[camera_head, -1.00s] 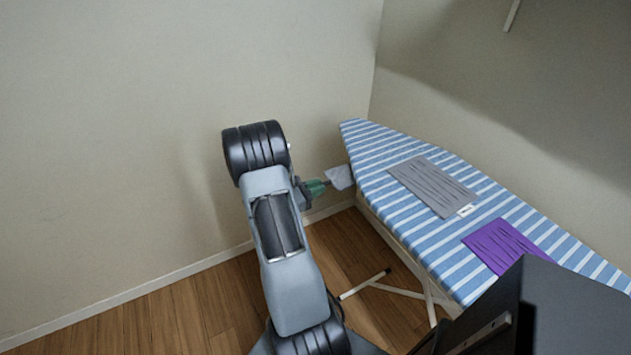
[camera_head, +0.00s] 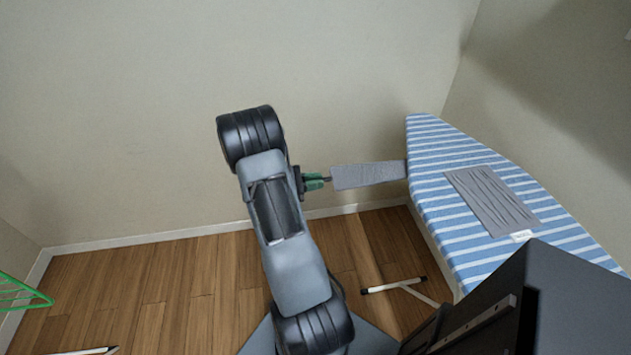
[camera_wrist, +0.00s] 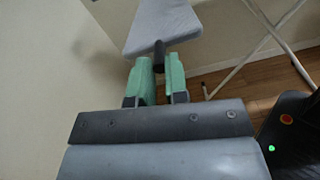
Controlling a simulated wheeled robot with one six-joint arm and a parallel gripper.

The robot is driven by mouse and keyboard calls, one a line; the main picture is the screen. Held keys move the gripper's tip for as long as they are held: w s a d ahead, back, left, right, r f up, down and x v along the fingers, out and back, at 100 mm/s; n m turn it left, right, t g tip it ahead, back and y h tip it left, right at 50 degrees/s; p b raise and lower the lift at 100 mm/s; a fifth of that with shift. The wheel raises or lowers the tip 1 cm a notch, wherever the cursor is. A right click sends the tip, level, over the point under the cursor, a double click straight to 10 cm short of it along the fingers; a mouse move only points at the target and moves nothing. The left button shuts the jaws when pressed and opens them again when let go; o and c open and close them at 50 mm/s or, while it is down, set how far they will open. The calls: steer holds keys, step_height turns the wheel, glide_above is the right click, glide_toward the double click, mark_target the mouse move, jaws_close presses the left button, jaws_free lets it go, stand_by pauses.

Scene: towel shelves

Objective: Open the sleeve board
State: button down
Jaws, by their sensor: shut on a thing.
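The sleeve board (camera_head: 368,175) is a light grey padded panel reaching out to the left from the side of the striped ironing board (camera_head: 440,145). My gripper (camera_head: 325,180), with green fingers, is at its outer left end. In the wrist view the sleeve board (camera_wrist: 162,24) spreads out ahead of the fingers. There my gripper (camera_wrist: 159,62) is shut on a dark knob (camera_wrist: 159,50) at the board's near end. The joint between sleeve board and ironing board is not clear to see.
White stand legs (camera_head: 395,286) reach the wooden floor below. A green wire rack (camera_head: 20,293) is at far left. The wall (camera_head: 340,80) is close behind my arm. Floor at left is mostly clear.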

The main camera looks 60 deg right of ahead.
steer(key=shift+w+a, duration=0.1)
steer(key=c, duration=1.4)
jaws_free()
steer(key=shift+w+a, duration=0.15)
steer(key=shift+a, duration=0.05)
steer(key=shift+o, duration=1.4)
steer(key=shift+d, duration=0.15)
steer(key=b+v, duration=0.1)
steer(key=v, duration=1.2)
steer(key=shift+w+a, duration=0.2)
steer(key=shift+a, duration=0.15)
